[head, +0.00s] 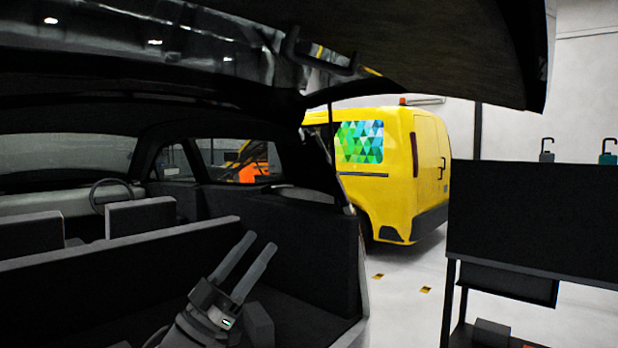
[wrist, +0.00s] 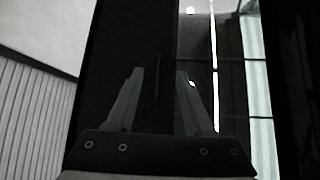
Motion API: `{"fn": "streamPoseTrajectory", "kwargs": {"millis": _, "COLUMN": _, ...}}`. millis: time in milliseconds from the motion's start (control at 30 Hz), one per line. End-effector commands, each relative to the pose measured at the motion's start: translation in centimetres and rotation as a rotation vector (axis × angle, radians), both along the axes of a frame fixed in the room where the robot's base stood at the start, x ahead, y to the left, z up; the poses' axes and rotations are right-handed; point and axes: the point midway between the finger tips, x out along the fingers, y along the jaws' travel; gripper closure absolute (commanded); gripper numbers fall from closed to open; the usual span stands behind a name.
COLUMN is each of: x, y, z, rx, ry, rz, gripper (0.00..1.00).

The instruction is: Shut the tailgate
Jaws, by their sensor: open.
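The tailgate (head: 455,50) is raised. Its dark underside spans the top of the head view, with its edge at the upper right. Below it is the car's open cargo area (head: 300,310), with seat backs in front. My gripper (head: 250,255) is at the lower middle of the head view, its two fingers apart and pointing up and right. It looks empty and appears below the tailgate, apart from it. In the wrist view my gripper (wrist: 155,75) shows open fingers before a dark panel (wrist: 140,30); I cannot tell whether that is the tailgate.
A black shelf unit (head: 535,215) with two bottles on top stands at the right. A yellow van (head: 400,175) is parked behind. Pale floor (head: 400,310) shows between the car and the shelf unit. The car's side wall (head: 345,240) stands right of my gripper.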

Motion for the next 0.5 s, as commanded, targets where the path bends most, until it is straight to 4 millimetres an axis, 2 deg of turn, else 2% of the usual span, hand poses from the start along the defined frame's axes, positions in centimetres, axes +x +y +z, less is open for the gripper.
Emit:
{"fn": "streamPoseTrajectory", "kwargs": {"millis": 367, "x": -0.34, "y": 0.35, "z": -0.48, "rx": 0.000, "ry": 0.000, "rz": 0.000, "gripper": 0.48}}
{"fn": "streamPoseTrajectory", "kwargs": {"millis": 500, "x": -0.32, "y": 0.35, "z": -0.46, "rx": 0.000, "ry": 0.000, "rz": 0.000, "gripper": 0.73}}
